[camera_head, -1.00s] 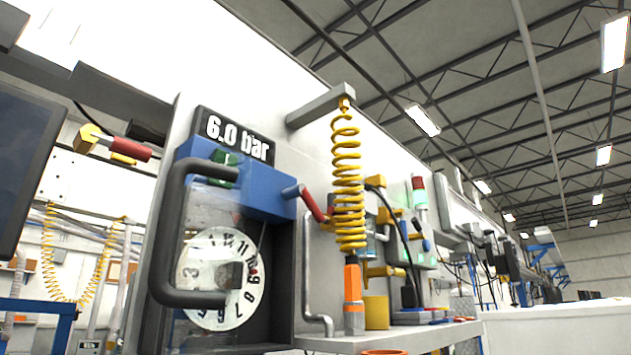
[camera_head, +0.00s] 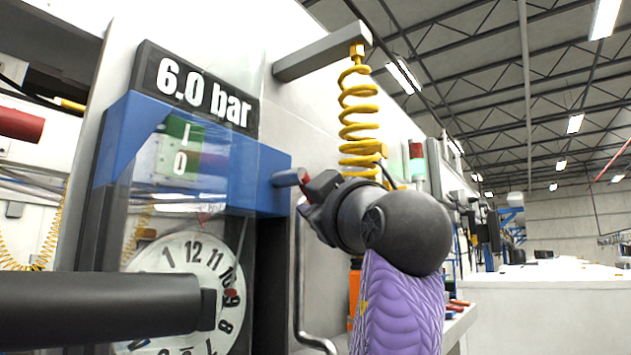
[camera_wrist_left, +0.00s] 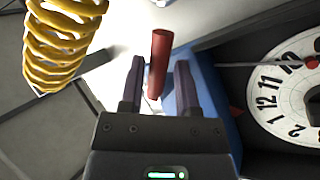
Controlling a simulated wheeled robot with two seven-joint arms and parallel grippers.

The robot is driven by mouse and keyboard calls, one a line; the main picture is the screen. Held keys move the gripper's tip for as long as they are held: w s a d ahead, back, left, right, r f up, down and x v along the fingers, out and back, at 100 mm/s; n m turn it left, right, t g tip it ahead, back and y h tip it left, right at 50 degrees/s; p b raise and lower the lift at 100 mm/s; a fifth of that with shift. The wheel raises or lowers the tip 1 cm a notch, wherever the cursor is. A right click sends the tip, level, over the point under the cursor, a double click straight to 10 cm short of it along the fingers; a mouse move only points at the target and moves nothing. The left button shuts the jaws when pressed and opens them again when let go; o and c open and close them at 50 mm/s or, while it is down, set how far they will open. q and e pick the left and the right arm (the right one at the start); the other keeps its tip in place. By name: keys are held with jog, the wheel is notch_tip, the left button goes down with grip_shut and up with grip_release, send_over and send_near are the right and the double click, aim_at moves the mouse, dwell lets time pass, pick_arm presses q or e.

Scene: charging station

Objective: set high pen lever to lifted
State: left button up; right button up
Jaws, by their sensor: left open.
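The red pen lever (camera_wrist_left: 158,62) sits on the side of the blue housing (camera_head: 235,165) of the chart recorder. In the left wrist view its red bar lies between the two dark fingers of my left gripper (camera_wrist_left: 158,85), which are open with a gap on each side. In the head view my left gripper (camera_head: 318,188) is at the lever's pivot stub (camera_head: 290,177) and hides most of the lever, so its angle is hard to tell there. My right gripper is not in view.
The yellow coiled hose (camera_head: 360,110) hangs close behind my gripper and beside it in the wrist view. A clear door with a thick dark handle (camera_head: 110,305) covers the round dial (camera_head: 205,265). A grey bracket (camera_head: 320,50) juts out above.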

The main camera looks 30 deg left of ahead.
pick_arm(q)
jog(key=shift+x, duration=0.9)
jog(key=shift+w+a+f, duration=0.1)
jog(key=shift+w+a, duration=0.05)
jog(key=shift+w, duration=0.1)
jog(key=shift+d, duration=0.35)
jog(key=shift+a, duration=0.2)
jog(key=c, duration=0.4)
grip_shut()
